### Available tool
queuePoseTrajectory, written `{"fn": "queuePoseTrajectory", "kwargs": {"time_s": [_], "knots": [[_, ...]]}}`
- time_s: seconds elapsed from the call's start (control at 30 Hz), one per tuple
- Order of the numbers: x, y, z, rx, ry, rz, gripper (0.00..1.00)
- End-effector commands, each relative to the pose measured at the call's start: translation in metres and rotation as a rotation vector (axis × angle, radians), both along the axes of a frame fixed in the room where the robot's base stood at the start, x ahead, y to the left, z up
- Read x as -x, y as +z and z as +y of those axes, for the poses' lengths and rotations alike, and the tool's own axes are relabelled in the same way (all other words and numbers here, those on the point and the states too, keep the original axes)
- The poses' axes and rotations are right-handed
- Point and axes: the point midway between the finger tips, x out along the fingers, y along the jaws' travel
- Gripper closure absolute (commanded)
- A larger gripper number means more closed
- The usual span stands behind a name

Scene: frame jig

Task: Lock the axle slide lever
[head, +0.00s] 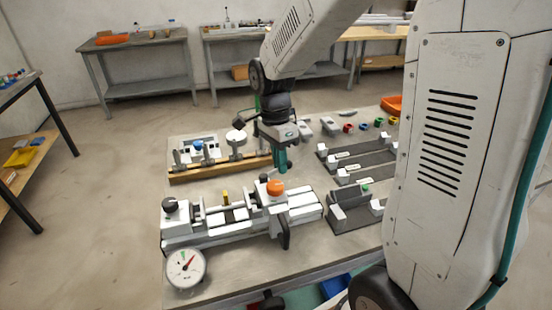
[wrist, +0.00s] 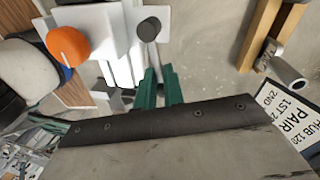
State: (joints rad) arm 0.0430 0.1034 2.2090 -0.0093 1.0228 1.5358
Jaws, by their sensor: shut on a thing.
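The jig (head: 240,219) is a white frame fixture on the bench, with an orange knob (head: 275,187) on its right block. The knob also shows at upper left in the wrist view (wrist: 69,45). A short dark cylinder (wrist: 149,29) stands on a white part right of it there. A dark lever-like handle (head: 285,236) hangs at the jig's front right; I cannot tell whether it is the slide lever. My gripper (head: 282,165) points down just behind the orange knob.
A round dial gauge (head: 186,267) stands at the jig's front left. A wooden-based rack (head: 220,168) lies behind the jig. Dark holders (head: 352,205) lie to its right, with small coloured parts behind them. My arm covers the right of the head view.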

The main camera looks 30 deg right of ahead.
Motion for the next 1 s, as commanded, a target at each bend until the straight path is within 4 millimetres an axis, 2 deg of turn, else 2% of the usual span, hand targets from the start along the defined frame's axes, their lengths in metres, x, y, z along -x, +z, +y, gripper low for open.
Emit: {"fn": "queuePoseTrajectory", "kwargs": {"time_s": [0.4, 1.0], "knots": [[0.008, 0.004, -0.001, 0.001, -0.206, -0.011, 1.0], [0.01, 0.003, 0.0, -0.001, -0.24, -0.008, 1.0]]}}
